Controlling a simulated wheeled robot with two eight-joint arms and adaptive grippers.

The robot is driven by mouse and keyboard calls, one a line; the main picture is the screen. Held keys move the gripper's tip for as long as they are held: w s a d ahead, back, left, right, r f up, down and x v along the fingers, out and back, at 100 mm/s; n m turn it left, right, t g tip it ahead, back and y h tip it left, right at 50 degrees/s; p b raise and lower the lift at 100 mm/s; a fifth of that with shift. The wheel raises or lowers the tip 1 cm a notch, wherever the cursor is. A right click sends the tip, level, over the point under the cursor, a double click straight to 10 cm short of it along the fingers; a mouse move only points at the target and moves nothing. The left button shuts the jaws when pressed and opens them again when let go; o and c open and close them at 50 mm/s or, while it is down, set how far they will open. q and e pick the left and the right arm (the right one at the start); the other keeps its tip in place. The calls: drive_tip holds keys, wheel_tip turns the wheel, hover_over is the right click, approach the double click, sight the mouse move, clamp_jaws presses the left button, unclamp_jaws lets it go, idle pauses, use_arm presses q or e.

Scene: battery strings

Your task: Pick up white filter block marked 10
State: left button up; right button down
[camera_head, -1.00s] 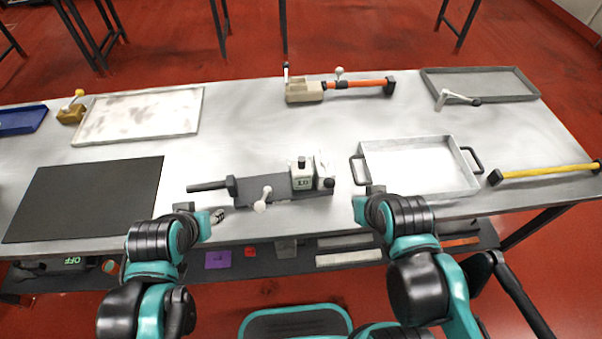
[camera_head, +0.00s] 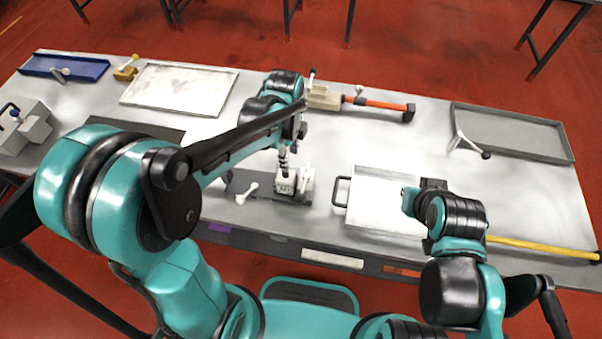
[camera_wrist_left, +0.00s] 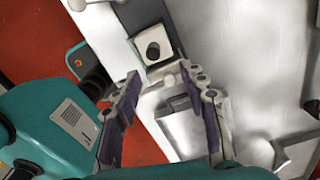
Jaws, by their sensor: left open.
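The white filter block (camera_head: 285,184) marked 10 sits on the dark grey fixture (camera_head: 243,180) in the middle of the table; its label is small now. In the left wrist view, a white block with a round black knob (camera_wrist_left: 153,47) lies ahead of the fingertips. My left gripper (camera_head: 284,154) points down just above the block. In the wrist view its fingers (camera_wrist_left: 163,84) are spread apart with nothing between them, and they do not close around the block. My right gripper (camera_head: 413,200) is over the metal tray at the right; its fingers are not clear.
A second pale block (camera_head: 306,184) stands close against the right of the marked one. The handled tray (camera_head: 364,213) is to the right. An orange-handled tool (camera_head: 378,106) lies behind.

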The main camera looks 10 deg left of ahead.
sight(286, 179)
use_arm(q)
drive_tip(key=f+b, duration=0.1)
drive_tip(key=f, duration=0.1)
drive_tip(key=f+b, duration=0.1)
drive_tip(key=f, duration=0.1)
drive_tip(key=a+f+b, duration=0.1)
drive_tip(key=f, duration=0.2)
drive_tip(key=shift+s+a, duration=0.1)
drive_tip(key=shift+s, duration=0.2)
drive_tip(key=shift+f, duration=0.45)
clamp_jaws()
